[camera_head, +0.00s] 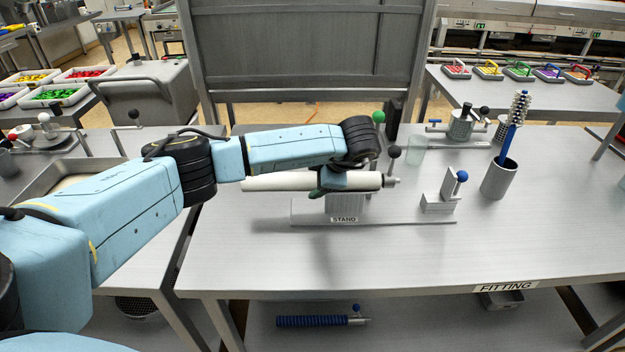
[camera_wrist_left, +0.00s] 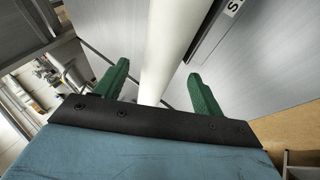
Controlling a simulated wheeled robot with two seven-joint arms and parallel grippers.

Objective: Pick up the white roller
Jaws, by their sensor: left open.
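The white roller (camera_head: 275,182) lies level on the metal stand (camera_head: 375,217) labelled STAND, with a metal shaft end at its right. My left gripper (camera_head: 331,184) is over the roller's middle and hides part of it. In the left wrist view the roller (camera_wrist_left: 172,45) runs lengthwise between the two green fingers of this gripper (camera_wrist_left: 158,82). The fingers are apart, with gaps on both sides of the roller. I cannot tell how deep the roller sits between them. My right gripper is not in view.
A black-knobbed lever (camera_head: 394,153) and a green knob (camera_head: 378,117) stand by the stand's right end. A blue-knobbed block (camera_head: 440,202), a clear glass (camera_head: 416,150) and a grey cup with a brush (camera_head: 498,180) are farther right. The table's front (camera_head: 400,265) is clear.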

